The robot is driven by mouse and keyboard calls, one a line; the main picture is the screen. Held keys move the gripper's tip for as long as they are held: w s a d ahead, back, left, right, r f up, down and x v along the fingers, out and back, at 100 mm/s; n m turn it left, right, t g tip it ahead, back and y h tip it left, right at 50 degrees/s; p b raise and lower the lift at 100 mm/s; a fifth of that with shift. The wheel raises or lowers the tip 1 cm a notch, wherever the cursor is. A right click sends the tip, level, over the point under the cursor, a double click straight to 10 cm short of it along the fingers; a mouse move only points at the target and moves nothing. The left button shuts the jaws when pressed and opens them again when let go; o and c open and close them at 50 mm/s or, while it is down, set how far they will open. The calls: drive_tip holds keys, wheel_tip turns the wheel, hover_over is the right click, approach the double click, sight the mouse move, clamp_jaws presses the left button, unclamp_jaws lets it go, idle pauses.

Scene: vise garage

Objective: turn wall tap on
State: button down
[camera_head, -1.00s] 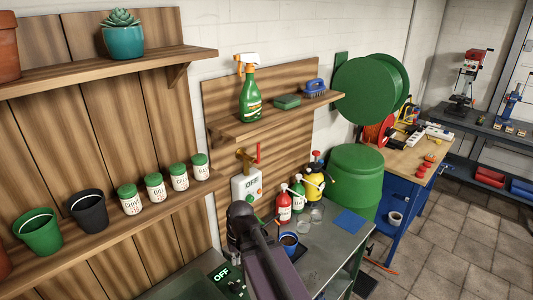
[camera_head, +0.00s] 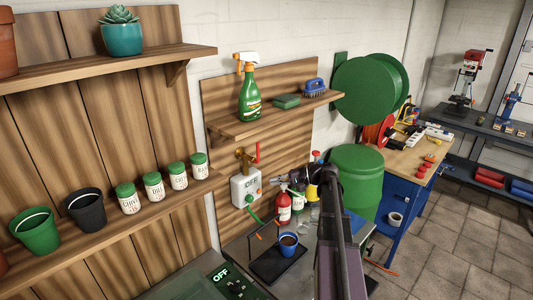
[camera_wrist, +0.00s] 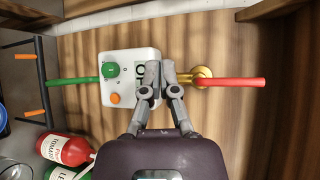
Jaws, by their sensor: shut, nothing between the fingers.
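The wall tap is a brass fitting (camera_head: 241,155) on the wooden wall panel, with a red lever (camera_head: 257,153) standing upright in the head view. In the wrist view the brass body (camera_wrist: 203,76) and red lever (camera_wrist: 235,83) lie right of my gripper, the lever pointing right. Contact cannot be told.
A red bottle (camera_head: 284,207) and other bottles stand on the counter below, near a blue mug (camera_head: 288,244). A green bar (camera_wrist: 70,81) extends left from the box in the wrist view. A shelf (camera_head: 280,119) with a green spray bottle (camera_head: 250,94) hangs above the tap.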

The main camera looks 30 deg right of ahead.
drive_tip(key=d+r+m+t+y, duration=0.1)
drive_tip(key=d+r, duration=0.5)
drive_tip(key=d, duration=0.6)
drive_tip(key=t+y, duration=0.1)
drive_tip(key=t, duration=0.1)
drive_tip(key=shift+s+m+t, duration=0.2)
drive_tip(key=shift+m+t, duration=0.2)
drive_tip(key=p+x, duration=0.1)
drive_tip(key=x, duration=1.3)
drive_tip(key=shift+d+r, duration=0.1)
drive_tip(key=shift+p, duration=0.3)
